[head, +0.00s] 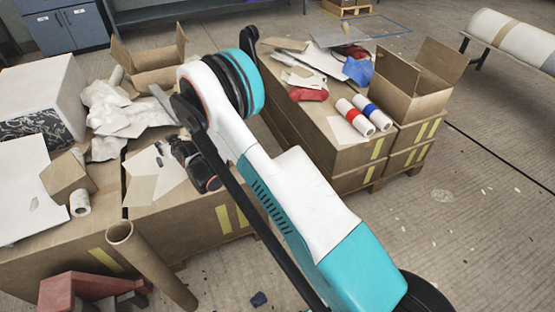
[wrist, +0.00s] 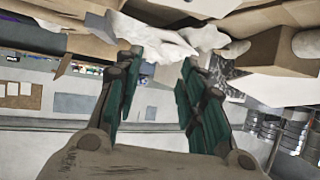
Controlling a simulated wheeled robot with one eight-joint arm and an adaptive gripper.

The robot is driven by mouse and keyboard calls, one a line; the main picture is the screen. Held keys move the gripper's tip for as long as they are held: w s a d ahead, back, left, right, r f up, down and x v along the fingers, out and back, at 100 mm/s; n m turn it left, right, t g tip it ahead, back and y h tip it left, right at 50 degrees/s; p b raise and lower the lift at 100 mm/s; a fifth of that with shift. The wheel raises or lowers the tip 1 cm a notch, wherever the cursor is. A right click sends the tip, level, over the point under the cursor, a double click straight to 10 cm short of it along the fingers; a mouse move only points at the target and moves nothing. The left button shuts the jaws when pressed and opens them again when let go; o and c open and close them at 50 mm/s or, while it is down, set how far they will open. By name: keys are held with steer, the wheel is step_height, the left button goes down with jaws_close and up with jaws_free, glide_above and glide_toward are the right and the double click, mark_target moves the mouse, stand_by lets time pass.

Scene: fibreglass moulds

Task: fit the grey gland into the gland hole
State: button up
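My gripper (head: 197,168) is at the end of my arm, over the cardboard-covered left worktop. In the wrist view my gripper (wrist: 161,70) shows two dark fingers with green pads, spread well apart. Nothing is visible between the pads; crumpled white material shows beyond them. I cannot pick out the grey gland or the gland hole for certain in either view. Part of the worktop is hidden behind my arm and gripper.
The left worktop holds crumpled white sheets (head: 112,108), an open box (head: 155,62), a small carton (head: 67,178) and a white roll (head: 80,203). A cardboard tube (head: 150,262) leans at its front. Another box stack (head: 345,150) stands right. Floor at right is mostly clear.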

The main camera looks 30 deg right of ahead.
steer(key=s+d+r+g+h, duration=0.1)
steer(key=s+d+r, duration=0.2)
steer(key=r, duration=0.5)
steer(key=s+d+r, duration=0.2)
steer(key=d+r, duration=0.2)
steer(key=r, duration=0.4)
steer(key=s+d+r+m+g+h, duration=0.1)
steer(key=s+d+r, duration=0.2)
steer(key=s+r, duration=0.25)
steer(key=s+d+r+m, duration=0.1)
steer(key=s+d+r, duration=0.2)
steer(key=s+r, duration=0.3)
steer(key=s+d+r+g, duration=0.1)
steer(key=s+d, duration=0.3)
steer(key=s, duration=0.8)
steer(key=s+d+r+m+g+h, duration=0.1)
steer(key=s+d, duration=0.2)
steer(key=s, duration=1)
steer(key=shift+d+r+h, duration=0.3)
steer(key=shift+d, duration=0.1)
steer(key=shift+o, duration=0.6)
steer(key=s+d+f+g, duration=0.1)
steer(key=s+f, duration=0.1)
steer(key=s, duration=0.5)
steer(key=shift+s+d+f+m, duration=0.25)
steer(key=shift+s+d+m, duration=0.05)
steer(key=shift+s, duration=0.05)
